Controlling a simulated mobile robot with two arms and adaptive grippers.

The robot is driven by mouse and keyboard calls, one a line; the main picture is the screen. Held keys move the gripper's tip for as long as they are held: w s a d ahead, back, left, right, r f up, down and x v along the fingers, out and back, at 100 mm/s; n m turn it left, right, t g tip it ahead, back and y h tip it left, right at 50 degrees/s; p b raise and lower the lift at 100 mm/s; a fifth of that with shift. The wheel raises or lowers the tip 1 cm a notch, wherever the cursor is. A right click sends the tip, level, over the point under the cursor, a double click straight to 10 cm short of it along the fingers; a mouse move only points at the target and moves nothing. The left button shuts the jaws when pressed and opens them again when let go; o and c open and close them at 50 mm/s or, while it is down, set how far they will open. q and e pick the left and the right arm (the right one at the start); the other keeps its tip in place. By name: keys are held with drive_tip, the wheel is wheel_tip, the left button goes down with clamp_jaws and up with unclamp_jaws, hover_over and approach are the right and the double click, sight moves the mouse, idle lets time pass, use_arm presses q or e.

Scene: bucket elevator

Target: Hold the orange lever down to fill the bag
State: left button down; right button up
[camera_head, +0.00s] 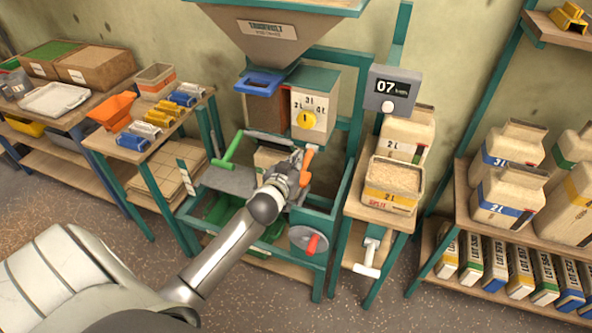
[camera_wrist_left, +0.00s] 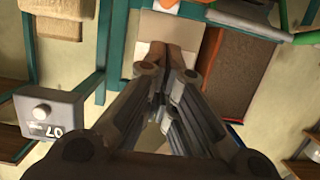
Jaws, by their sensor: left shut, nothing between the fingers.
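The orange lever (camera_head: 306,166) stands on the right side of the filling machine, below the dial box. My left gripper (camera_head: 296,160) is shut and empty, right beside the lever. Whether it touches the lever cannot be told. In the left wrist view my gripper's fingers (camera_wrist_left: 174,58) are together, pointing at the machine's pale face. A pale bag-like shape (camera_head: 268,157) under the spout is partly hidden by my gripper. My right gripper is in neither view.
A dial box (camera_head: 315,106) with a yellow knob sits above the lever. A green lever (camera_head: 232,147) is to the left, a red-handled wheel (camera_head: 309,241) below. A display (camera_head: 389,92) reads 07. An open bag (camera_head: 392,182) stands on the right stand; shelves of bags are further right.

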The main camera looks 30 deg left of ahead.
use_arm(q)
drive_tip(key=shift+s+f, duration=0.2)
drive_tip(key=shift+f, duration=1.65)
drive_tip(key=shift+f, duration=0.1)
